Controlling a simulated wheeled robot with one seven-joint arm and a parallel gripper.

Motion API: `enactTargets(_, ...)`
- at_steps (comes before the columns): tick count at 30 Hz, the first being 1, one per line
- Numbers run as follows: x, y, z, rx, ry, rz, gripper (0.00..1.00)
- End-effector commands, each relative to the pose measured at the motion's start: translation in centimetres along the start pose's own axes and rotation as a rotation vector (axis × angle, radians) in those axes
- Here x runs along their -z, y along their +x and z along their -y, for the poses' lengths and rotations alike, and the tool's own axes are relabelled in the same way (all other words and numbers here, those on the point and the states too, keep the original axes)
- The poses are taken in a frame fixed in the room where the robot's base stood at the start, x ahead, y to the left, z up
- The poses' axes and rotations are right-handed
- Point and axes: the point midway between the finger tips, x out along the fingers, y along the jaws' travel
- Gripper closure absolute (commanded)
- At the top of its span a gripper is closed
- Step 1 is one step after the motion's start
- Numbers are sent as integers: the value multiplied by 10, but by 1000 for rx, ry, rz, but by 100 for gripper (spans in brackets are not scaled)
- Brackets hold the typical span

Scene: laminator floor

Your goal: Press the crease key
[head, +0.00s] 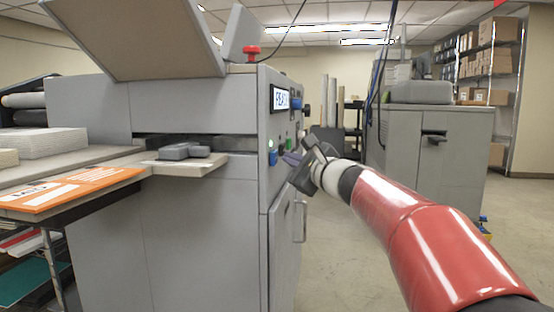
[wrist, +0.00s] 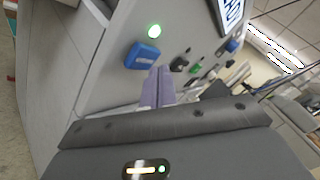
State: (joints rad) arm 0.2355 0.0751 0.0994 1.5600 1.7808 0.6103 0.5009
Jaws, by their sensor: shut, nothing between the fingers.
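The side panel of the grey laminator (head: 160,200) carries several keys and knobs. No label reading crease is legible. A blue key (head: 273,157) sits low on the panel under a lit green lamp. In the wrist view the blue key (wrist: 142,55) is close to the fingertips, just left of them, with the lamp (wrist: 154,31) glowing above. My gripper (head: 291,159) is shut and empty, in front of the panel. Its purple-grey fingers also show in the wrist view (wrist: 158,70), pointing at the panel. I cannot tell whether they touch it.
A display (head: 287,99) with partly readable text is higher on the panel. Black knobs (wrist: 179,64) lie right of the fingertips. A red mushroom button (head: 252,53) stands on top. A pad with a grey block (head: 180,152) juts out left. Floor is clear between the machines.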

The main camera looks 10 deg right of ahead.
Motion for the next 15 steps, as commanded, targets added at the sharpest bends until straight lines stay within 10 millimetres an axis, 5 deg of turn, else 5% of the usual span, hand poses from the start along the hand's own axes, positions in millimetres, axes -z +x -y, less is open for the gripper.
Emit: enactTargets(15,22,-29,22,2,0,-2,100)
